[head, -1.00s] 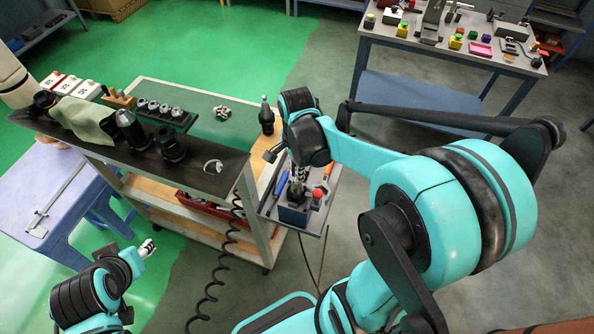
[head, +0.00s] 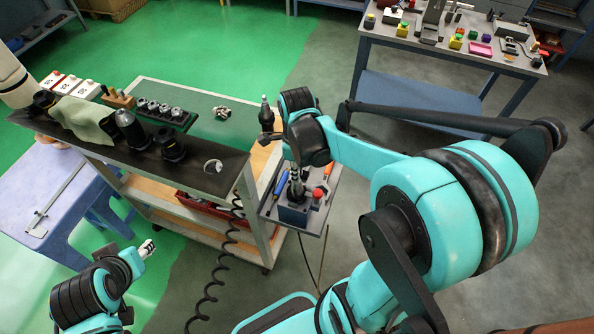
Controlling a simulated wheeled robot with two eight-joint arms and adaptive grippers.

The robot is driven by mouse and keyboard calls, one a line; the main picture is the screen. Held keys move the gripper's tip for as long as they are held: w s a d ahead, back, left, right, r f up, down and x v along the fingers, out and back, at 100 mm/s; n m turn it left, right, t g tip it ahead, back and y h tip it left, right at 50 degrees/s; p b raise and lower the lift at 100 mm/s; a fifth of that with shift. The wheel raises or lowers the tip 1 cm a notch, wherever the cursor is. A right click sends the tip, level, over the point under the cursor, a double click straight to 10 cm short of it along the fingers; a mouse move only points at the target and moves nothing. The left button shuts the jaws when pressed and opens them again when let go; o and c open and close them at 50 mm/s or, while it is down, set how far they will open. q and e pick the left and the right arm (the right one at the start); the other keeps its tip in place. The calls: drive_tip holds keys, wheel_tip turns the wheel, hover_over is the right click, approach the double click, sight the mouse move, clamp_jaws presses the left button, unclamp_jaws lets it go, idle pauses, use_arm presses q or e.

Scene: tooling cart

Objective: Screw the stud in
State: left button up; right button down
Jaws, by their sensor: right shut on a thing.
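My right gripper (head: 296,166) reaches down over the small side shelf at the cart's right end. It is shut on the stud, which is too small and covered to make out. Directly below it, a grey metal tool holder (head: 297,189) stands upright in a dark block fixture (head: 292,214). The gripper is at the holder's top end; whether the stud's thread is in the holder cannot be seen. My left gripper (head: 147,248) is low at the left, in front of the cart and away from it, with its fingers too small to read.
The shelf (head: 312,228) also carries a blue-handled tool (head: 281,184) and a red knob (head: 317,193). A dark tool holder (head: 266,117) stands on the cart's corner. Black holders and a ring (head: 213,166) sit on the cart's dark top strip. A coiled black hose (head: 211,292) hangs in front.

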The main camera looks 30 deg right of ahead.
drive_tip(key=m, duration=0.4)
drive_tip(key=c, duration=1.5)
unclamp_jaws()
drive_tip(key=shift+o, duration=0.2)
